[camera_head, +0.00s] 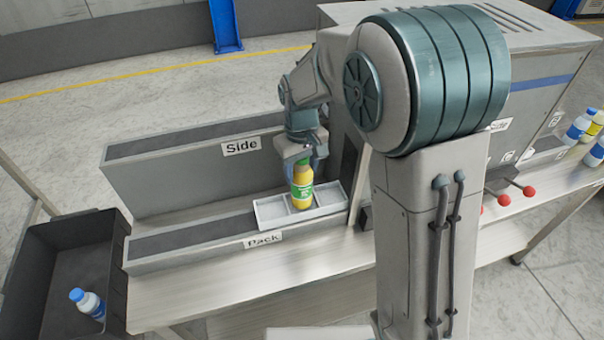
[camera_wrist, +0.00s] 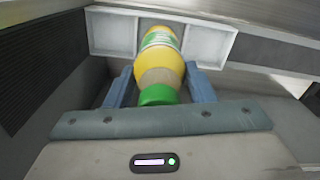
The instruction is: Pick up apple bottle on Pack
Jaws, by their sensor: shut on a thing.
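The apple bottle (camera_head: 302,185) is yellow with a green label and a green cap. It is upright at the white tray (camera_head: 330,190) on the conveyor labelled Pack (camera_head: 190,240). My gripper (camera_head: 305,160) is above it, shut on its upper part. In the wrist view the bottle (camera_wrist: 160,62) is between the two blue-grey fingers of my gripper (camera_wrist: 158,85), cap towards the camera. The tray (camera_wrist: 112,35) shows behind it, with empty compartments on both sides. I cannot tell whether the bottle's base touches the tray floor.
The raised Side conveyor (camera_head: 190,150) runs behind the Pack one. A black bin (camera_head: 50,255) at the left holds a white bottle with a blue cap (camera_head: 88,303). Several bottles (camera_head: 585,130) stand at the far right. Red-knobbed levers (camera_head: 503,200) stick out of the machine.

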